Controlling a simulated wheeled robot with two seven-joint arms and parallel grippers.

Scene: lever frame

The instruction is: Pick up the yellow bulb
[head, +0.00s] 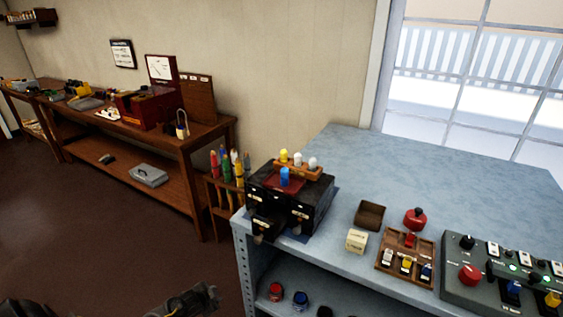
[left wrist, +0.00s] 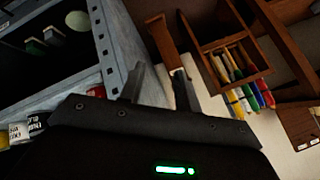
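The yellow bulb (head: 284,155) stands upright at the left end of a small orange-brown rack (head: 298,168), with two whitish bulbs (head: 305,161) to its right. The rack sits on top of a black drawer box (head: 308,208) at the left end of the blue-grey bench. A blue bulb (head: 285,177) stands in front of the rack. My left gripper (head: 205,293) is low at the bottom edge of the head view, in front of and below the bench, far from the bulb. In the left wrist view its two fingers (left wrist: 160,82) are apart with nothing between them. My right gripper is out of view.
The bench (head: 345,165) has free room behind the box. A brown tray (head: 369,215), a red round object (head: 415,218), a parts tray (head: 405,256) and a control panel (head: 505,272) stand to the right. A wooden holder of coloured markers (head: 228,190) is left of the bench.

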